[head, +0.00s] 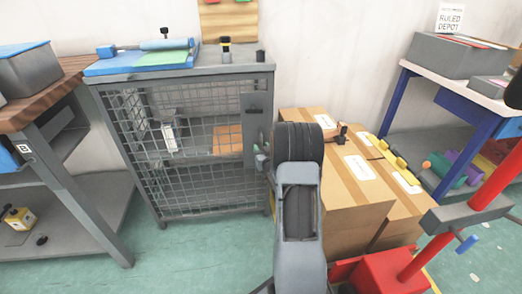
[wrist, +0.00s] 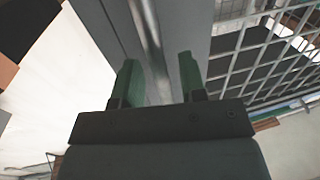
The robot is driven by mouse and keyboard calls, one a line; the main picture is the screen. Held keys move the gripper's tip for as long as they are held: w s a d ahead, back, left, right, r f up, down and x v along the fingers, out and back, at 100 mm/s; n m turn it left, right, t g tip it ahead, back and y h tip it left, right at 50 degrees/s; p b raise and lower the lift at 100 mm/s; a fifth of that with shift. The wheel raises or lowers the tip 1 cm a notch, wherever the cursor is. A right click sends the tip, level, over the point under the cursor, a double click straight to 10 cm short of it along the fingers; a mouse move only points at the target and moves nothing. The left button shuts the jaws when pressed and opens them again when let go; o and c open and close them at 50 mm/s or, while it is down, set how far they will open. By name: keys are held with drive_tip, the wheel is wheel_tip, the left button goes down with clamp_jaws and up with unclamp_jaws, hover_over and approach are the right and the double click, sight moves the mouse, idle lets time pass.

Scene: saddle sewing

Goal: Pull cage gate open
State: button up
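The grey wire-mesh cage (head: 185,207) stands left of my arm in the head view. Its front gate (head: 196,150) looks shut, with a grey plate (head: 254,110) at its right edge. In the wrist view, my gripper's two green fingers (wrist: 160,82) are apart. A shiny upright metal bar (wrist: 150,40), apparently the gate's handle, runs down into the gap between them. I cannot tell whether either finger touches it. The mesh (wrist: 265,55) shows on the right.
Cardboard boxes (head: 340,205) stand close to the right of the cage and my arm. A red stand (head: 430,245) is farther right. A workbench (head: 50,100) is on the left. The green floor (head: 165,255) in front of the cage is clear.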

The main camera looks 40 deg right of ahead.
drive_tip(key=shift+w, duration=0.4)
clamp_jaws()
idle(0.4)
